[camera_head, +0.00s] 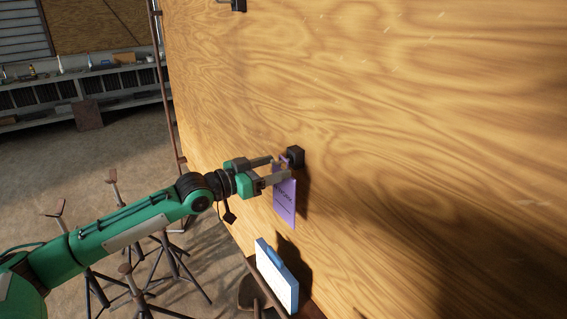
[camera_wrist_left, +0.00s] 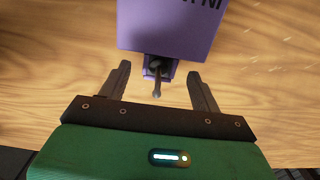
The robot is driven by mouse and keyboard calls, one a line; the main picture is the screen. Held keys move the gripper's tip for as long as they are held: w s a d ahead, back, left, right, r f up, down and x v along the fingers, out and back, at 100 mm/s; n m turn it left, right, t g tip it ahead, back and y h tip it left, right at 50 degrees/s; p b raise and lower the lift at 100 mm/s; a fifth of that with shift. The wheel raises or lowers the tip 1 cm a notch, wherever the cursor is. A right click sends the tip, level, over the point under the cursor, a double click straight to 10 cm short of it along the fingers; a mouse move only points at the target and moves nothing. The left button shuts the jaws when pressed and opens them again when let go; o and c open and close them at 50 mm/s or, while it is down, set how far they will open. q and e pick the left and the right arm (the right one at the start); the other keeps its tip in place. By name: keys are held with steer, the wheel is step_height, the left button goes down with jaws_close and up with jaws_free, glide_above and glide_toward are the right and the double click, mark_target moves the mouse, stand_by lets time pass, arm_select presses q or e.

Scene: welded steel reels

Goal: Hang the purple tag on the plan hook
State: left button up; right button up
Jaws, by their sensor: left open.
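The purple tag (camera_head: 285,201) hangs below a dark hook block (camera_head: 295,156) on the wooden wall in the head view. In the left wrist view the purple tag (camera_wrist_left: 172,28) shows large with dark lettering, and its narrow end lies around a small hook peg (camera_wrist_left: 157,84). My left gripper (camera_head: 274,169) is at the top of the tag. Its fingers (camera_wrist_left: 158,85) are open, one on each side of the tag's narrow end, with visible gaps. My right gripper is not in view.
A white and blue board or binder (camera_head: 277,275) stands below the tag near the wall. Another dark block (camera_head: 238,5) is on the wall at the top. Several tripod stands (camera_head: 165,255) are on the floor at left. A long shelf (camera_head: 75,90) is at the back.

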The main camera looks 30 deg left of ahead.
arm_select(q)
steer(key=v, duration=0.8)
steer(key=shift+s, duration=0.2)
stand_by(0.4)
steer(key=shift+s+a, duration=0.1)
steer(key=shift+p, duration=0.3)
